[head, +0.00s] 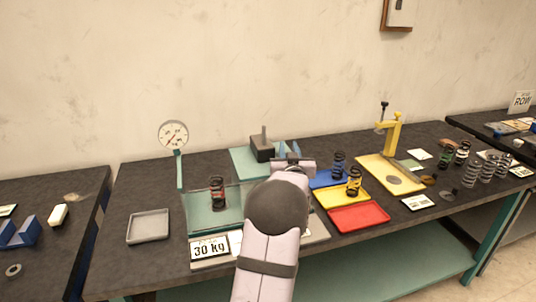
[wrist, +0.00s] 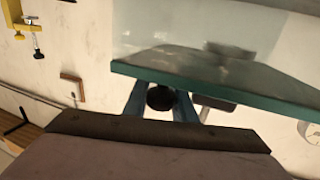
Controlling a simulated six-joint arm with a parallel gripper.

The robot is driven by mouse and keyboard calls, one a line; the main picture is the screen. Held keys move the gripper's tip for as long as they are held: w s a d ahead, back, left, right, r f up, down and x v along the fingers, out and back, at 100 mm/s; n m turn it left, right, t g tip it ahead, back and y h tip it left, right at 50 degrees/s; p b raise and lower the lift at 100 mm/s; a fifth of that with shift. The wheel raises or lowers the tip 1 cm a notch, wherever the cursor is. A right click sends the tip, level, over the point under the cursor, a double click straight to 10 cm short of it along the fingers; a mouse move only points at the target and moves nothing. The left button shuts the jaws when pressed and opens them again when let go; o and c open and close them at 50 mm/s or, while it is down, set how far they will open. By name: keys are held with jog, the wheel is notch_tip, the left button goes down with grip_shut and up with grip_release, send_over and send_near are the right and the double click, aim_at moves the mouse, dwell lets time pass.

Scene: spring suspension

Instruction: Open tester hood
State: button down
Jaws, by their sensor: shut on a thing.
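The tester stands on the dark bench, with a round dial gauge (head: 173,134) on a green post. A clear greenish hood pane (head: 200,222) shows around a dark spring with red (head: 217,194). In the wrist view the glass pane (wrist: 215,75) with its teal edge lies just beyond my fingers. My gripper (head: 289,149) has its blue fingers shut on a black round knob (wrist: 160,97) close to that edge. My arm covers the right part of the tester in the head view. How far the hood is raised I cannot tell.
A grey tray (head: 148,226) and a "30 kg" card (head: 210,248) sit at the front left. A dark block with a post (head: 263,149) stands behind. Blue, yellow (head: 326,198) and red trays (head: 360,218), springs and a yellow press (head: 392,133) are to the right.

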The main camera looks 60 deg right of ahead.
jog(key=shift+s+d, duration=1.05)
jog(key=c, duration=1.7)
grip_release()
jog(key=shift+c, duration=0.2)
jog(key=shift+b+v, duration=1.05)
jog(key=shift+v, duration=2.4)
jog(key=shift+s+a, duration=0.1)
jog(key=shift+a, duration=0.1)
